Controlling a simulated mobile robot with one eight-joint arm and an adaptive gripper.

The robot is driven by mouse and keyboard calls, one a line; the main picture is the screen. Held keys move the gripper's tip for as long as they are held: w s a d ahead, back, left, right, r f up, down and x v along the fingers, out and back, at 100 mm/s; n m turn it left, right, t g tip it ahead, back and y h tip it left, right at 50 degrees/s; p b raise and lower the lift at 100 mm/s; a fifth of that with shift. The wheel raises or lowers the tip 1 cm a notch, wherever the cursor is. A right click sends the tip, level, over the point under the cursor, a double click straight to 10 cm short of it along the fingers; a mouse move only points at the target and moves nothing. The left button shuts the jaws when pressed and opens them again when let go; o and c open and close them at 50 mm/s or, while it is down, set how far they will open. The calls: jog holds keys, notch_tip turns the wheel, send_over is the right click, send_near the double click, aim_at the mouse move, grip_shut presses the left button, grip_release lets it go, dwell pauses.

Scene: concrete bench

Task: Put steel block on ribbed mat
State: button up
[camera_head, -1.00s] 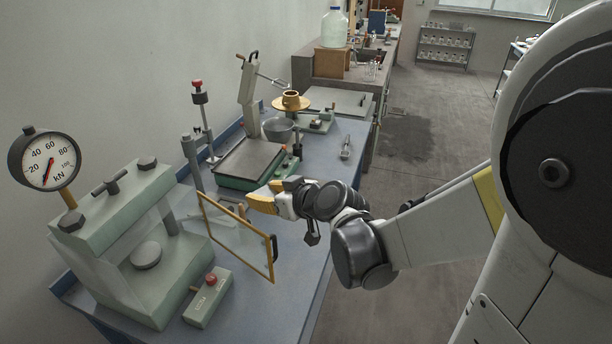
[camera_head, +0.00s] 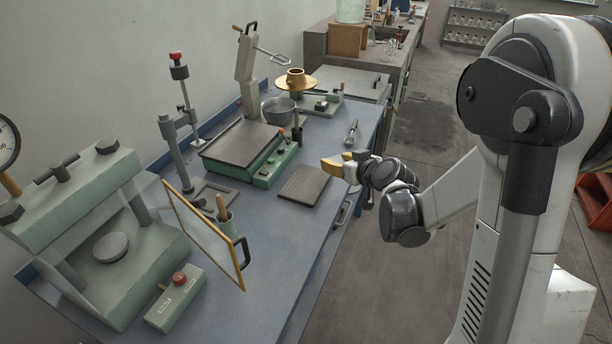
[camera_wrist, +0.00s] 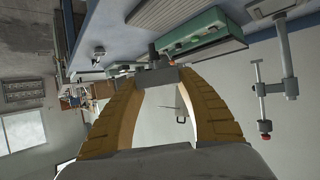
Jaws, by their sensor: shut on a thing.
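The ribbed mat (camera_head: 304,186) is a dark grey-brown ridged slab lying on the blue bench, in front of the green-based machine. It also shows at the top of the wrist view (camera_wrist: 155,12). My gripper (camera_head: 338,163) has yellow fingers and is just right of the mat in the head view, near the bench's right edge. In the wrist view its fingertips are shut on a small grey steel block (camera_wrist: 159,77). The block is apart from the mat in that view. In the head view the fingers mostly hide the block.
A yellow-framed clear guard (camera_head: 205,232) stands in front of the press (camera_head: 100,240) at left. The green-based machine (camera_head: 245,150) stands behind the mat, with a grey bowl (camera_head: 279,111) beyond. A metal tool (camera_head: 352,131) lies near the right edge. The mat's top is bare.

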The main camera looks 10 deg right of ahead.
jog(key=w+d+f+p, duration=0.1)
jog(key=w+d+f, duration=0.2)
jog(key=w, duration=0.1)
jog(key=b, duration=0.5)
send_over(302, 175)
jog(key=s, duration=0.4)
jog(key=shift+m+h, duration=0.3)
jog(key=f, duration=0.7)
jog(key=shift+d+f, duration=0.1)
jog(key=shift+d, duration=0.15)
jog(key=shift+f+b, duration=1)
jog(key=shift+f, duration=1)
jog(key=shift+r, duration=0.1)
jog(key=shift+s, duration=0.1)
jog(key=o, duration=1.4)
jog(key=shift+c, duration=0.2)
